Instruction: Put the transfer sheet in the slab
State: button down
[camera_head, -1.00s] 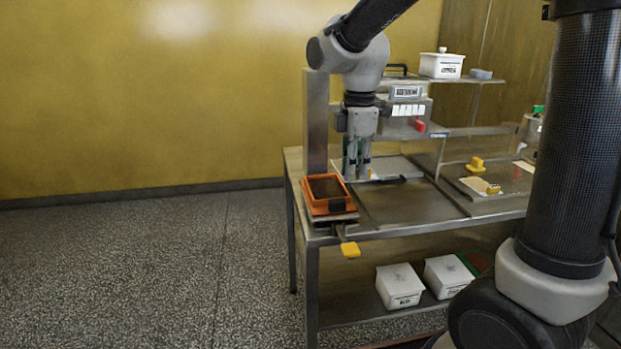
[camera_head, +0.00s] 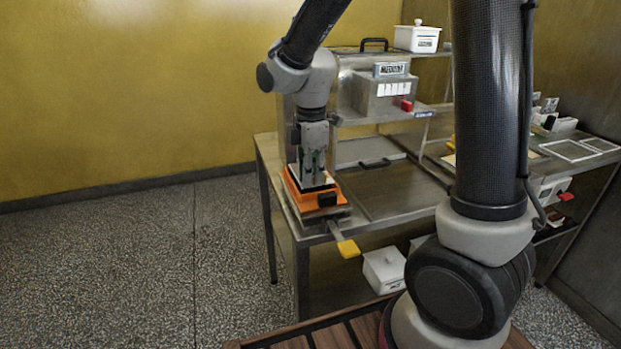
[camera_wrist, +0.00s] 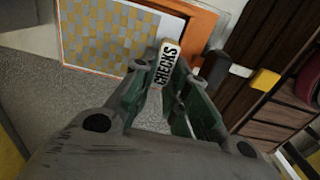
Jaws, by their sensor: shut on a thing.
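The transfer sheet (camera_wrist: 115,35) has a yellow and grey checked pattern, a white border and a tab marked CHECKS (camera_wrist: 164,65). My gripper (camera_head: 312,182) is shut on that tab, and its fingers (camera_wrist: 172,85) flank it in the wrist view. The orange-framed slab (camera_head: 318,199) sits at the table's front left corner, directly below my gripper. Its orange rim (camera_wrist: 200,30) shows beside the sheet. The sheet lies over the slab and hides its brown surface. I cannot tell whether the sheet touches it.
A yellow-tipped handle (camera_head: 348,248) sticks out at the table's front. A clear housing with a labelled box (camera_head: 390,88) stands behind. A metal tray area (camera_head: 385,195) to the right is bare.

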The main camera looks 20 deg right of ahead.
jog(key=shift+f, duration=0.7)
jog(key=c, duration=1.4)
grip_release()
jog(key=shift+f, duration=0.15)
notch_tip(320, 180, up, 12)
jog(key=s+d+r+m+t, duration=0.1)
jog(key=s+d+m, duration=0.4)
jog(key=s+m, duration=0.1)
jog(key=s+d+r+m+t, duration=0.1)
jog(key=s+d+m+t, duration=0.1)
jog(key=s+d+m, duration=0.3)
jog(key=s+d+r+m+t, duration=0.1)
jog(key=s+d+m, duration=0.4)
jog(key=s+m, duration=0.2)
jog(key=shift+s+r, duration=0.1)
jog(key=shift+s, duration=0.45)
